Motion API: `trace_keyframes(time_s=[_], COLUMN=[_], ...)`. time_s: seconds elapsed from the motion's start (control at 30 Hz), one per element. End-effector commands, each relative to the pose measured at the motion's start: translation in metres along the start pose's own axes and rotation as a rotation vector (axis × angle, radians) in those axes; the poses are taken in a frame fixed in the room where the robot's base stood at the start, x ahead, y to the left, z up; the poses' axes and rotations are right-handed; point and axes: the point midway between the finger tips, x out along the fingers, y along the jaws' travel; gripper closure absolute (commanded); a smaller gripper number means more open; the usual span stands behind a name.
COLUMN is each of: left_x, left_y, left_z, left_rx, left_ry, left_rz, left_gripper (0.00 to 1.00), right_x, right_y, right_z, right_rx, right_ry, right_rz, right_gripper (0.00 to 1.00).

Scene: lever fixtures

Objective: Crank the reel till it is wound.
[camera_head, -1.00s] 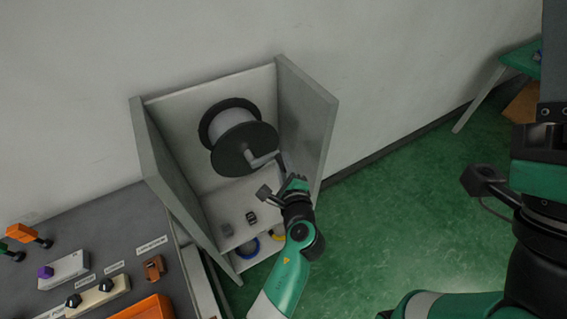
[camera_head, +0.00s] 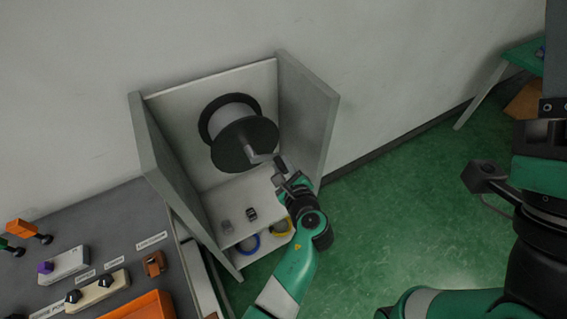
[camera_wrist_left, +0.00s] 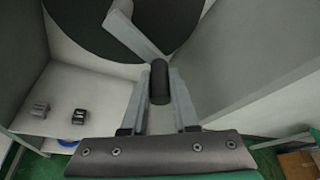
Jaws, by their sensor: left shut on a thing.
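The reel (camera_head: 240,140) is a spool with dark round flanges and a pale core, mounted inside an open grey box. Its grey crank arm (camera_head: 256,157) points right from the front flange. In the left wrist view the crank arm (camera_wrist_left: 135,38) runs down to a black cylindrical handle (camera_wrist_left: 159,82). My left gripper (camera_head: 281,167) is at the crank's end, its fingers (camera_wrist_left: 159,92) on either side of the handle and shut on it. The handle is mostly hidden in the head view. My right gripper (camera_head: 545,130) is cut off at the right edge, its fingertips unclear.
The box's right wall (camera_head: 308,115) stands close beside my left gripper. A grey bench (camera_head: 110,235) with controls is at left. Green floor is open at right.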

Motion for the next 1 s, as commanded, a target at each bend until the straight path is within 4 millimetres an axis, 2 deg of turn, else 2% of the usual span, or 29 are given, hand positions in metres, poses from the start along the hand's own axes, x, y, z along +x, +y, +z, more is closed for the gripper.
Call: trace_keyframes(time_s=[0.4,0.9,0.93,1.0], left_x=[0.003,0.003,0.003,0.003], left_y=[0.012,0.013,0.013,0.013], left_z=[-0.007,-0.006,-0.006,-0.006], left_rx=[0.182,0.202,0.202,0.202], left_ry=[0.0,0.0,0.0,0.0], left_rz=[0.075,0.083,0.083,0.083], left_gripper=[1.0,1.0,0.67,0.55], right_x=[-0.011,-0.012,-0.012,-0.012], right_y=[0.0,0.0,0.0,0.0], right_z=[0.01,0.011,0.011,0.011], right_rx=[0.0,0.0,0.0,0.0], right_ry=[0.0,0.0,0.0,0.0], right_rz=[0.0,0.0,0.0,0.0], right_gripper=[0.5,0.5,0.5,0.5])
